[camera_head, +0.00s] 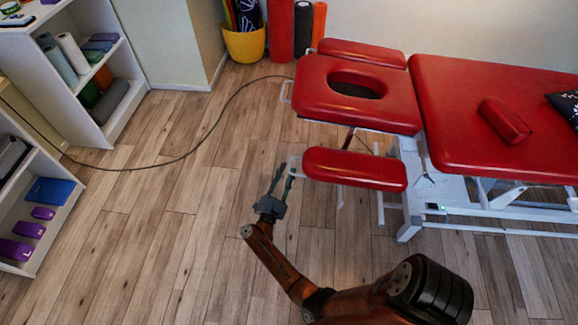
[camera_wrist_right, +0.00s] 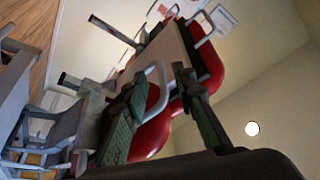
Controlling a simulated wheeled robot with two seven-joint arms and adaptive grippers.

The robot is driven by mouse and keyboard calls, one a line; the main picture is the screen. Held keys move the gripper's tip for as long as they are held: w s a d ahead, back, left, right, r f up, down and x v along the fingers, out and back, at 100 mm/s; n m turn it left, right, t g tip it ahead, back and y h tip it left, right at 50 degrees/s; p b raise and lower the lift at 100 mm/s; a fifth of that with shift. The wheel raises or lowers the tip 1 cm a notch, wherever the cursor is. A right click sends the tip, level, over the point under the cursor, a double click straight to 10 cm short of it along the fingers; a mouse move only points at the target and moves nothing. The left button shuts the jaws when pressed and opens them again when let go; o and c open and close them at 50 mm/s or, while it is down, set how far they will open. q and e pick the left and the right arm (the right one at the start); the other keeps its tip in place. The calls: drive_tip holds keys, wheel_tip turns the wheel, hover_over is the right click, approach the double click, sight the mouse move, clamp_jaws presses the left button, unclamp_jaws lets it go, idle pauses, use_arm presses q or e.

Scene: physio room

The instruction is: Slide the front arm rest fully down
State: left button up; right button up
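The front arm rest (camera_head: 355,168) is a red pad at the near side of the treatment table's head end, lower than the face section. A white tubular handle (camera_head: 294,167) loops out at its left end. My right gripper (camera_head: 282,180) is beside this handle, its fingers apart. In the right wrist view the white handle (camera_wrist_right: 163,78) shows between the two open fingertips (camera_wrist_right: 160,74), with the red pad (camera_wrist_right: 151,138) behind them. I cannot tell whether a finger touches the handle. My left gripper is out of view.
The red face section (camera_head: 320,99) with its dark opening, the rear arm rest (camera_head: 362,53) and the long red table top (camera_head: 480,125) adjoin. A white table leg (camera_head: 408,205) stands at right. A cable (camera_head: 190,150) crosses the floor. Shelves (camera_head: 135,92) stand left; the floor between is clear.

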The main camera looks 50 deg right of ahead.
drive_tip(key=v, duration=0.8)
drive_tip(key=shift+a, duration=0.35)
drive_tip(key=shift+s+f, duration=0.1)
drive_tip(key=shift+f, duration=0.05)
